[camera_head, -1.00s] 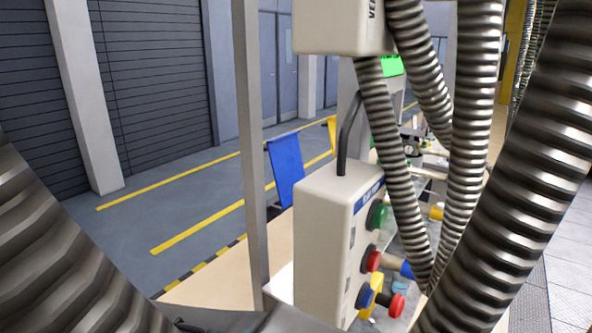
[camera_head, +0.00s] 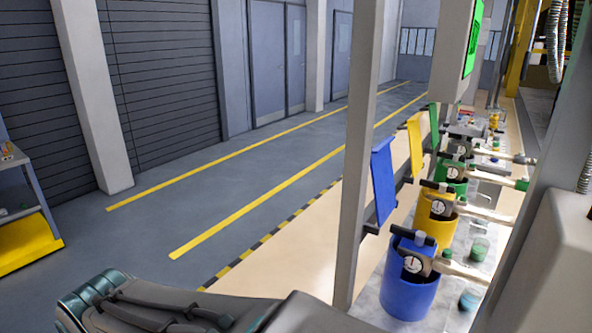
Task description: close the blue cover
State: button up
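The blue cover (camera_head: 383,181) is a flat blue panel standing upright, slightly tilted, behind the blue container (camera_head: 405,288) and beside a grey post. It is raised off the container. The blue container is round and stands at the near end of the bench. A gauge (camera_head: 413,264) and a dark and beige fitting cover part of its top. Part of my arm shows along the bottom left, well apart from the cover. I cannot make out my gripper's fingertips.
A yellow container (camera_head: 433,222) and a green container (camera_head: 451,177) stand farther back, with a raised yellow cover (camera_head: 415,146) and green cover. A grey post (camera_head: 356,160) rises left of the blue cover.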

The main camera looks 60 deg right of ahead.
aim_at(381, 165)
jog(key=i, duration=0.8)
jog(key=z, duration=4.15)
jog(key=k, duration=0.75)
jog(key=u, duration=0.45)
jog(key=i, duration=1)
jog(key=z, duration=1.5)
